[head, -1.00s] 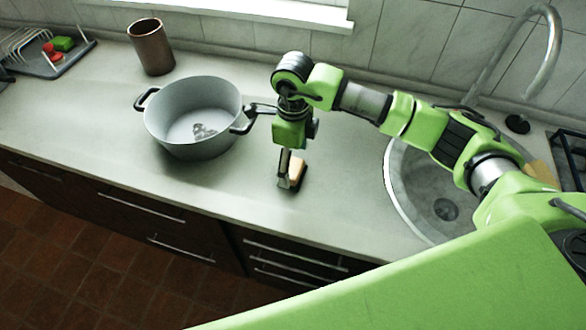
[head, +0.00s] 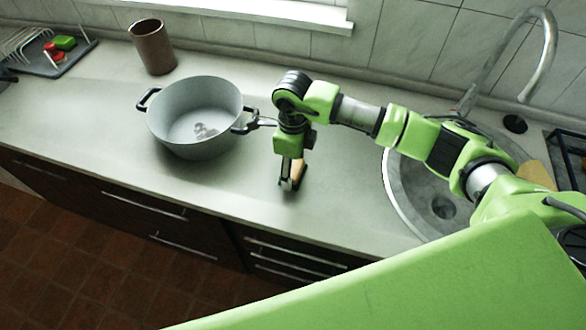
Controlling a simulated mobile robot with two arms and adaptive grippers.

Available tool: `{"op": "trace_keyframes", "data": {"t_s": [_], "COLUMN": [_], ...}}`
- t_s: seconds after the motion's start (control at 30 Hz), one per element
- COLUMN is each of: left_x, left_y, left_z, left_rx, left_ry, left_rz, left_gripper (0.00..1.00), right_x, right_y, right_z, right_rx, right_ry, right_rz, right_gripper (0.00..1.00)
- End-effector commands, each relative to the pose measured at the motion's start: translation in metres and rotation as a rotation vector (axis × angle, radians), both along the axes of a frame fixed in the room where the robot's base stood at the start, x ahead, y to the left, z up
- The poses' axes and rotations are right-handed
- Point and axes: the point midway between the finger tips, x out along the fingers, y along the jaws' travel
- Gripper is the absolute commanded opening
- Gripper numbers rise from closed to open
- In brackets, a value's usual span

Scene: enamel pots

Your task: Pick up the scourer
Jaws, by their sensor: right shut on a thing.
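A small tan block, which looks like the scourer (head: 299,170), is at the fingers of my right gripper (head: 290,186), over the counter right of the pot. The gripper points down and is shut on the block. The fingers hide part of it, and I cannot tell whether it still touches the counter. My left gripper is not in view.
A grey enamel pot (head: 196,118) with black handles stands close left of my right wrist. A brown cup (head: 152,47) stands behind it. A round sink (head: 405,205) with a tall tap (head: 548,50) is at right. The counter's front left is clear.

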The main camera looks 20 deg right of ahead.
Motion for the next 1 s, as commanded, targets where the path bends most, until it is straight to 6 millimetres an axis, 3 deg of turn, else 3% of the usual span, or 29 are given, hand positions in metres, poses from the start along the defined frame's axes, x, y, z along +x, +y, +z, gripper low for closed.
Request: {"op": "trace_keyframes", "data": {"t_s": [0.17,0.33,0.6,0.8,1.0], "left_x": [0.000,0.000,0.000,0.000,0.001], "left_y": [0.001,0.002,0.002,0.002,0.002], "left_z": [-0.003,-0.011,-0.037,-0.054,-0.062], "left_rx": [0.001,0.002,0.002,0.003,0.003], "left_ry": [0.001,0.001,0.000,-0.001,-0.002], "left_rz": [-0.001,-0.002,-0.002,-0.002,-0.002], "left_gripper": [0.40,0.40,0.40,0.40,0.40], "right_x": [0.001,0.001,-0.022,-0.044,-0.057], "right_y": [0.000,0.001,0.049,0.092,0.118], "right_z": [0.009,0.033,0.089,0.110,0.124], "right_rx": [0.001,0.002,0.003,0.001,0.000], "right_ry": [-0.002,-0.005,-0.008,-0.005,-0.003], "right_rz": [0.000,0.002,0.008,0.007,0.003], "right_gripper": [0.37,0.37,0.37,0.37,0.37]}}
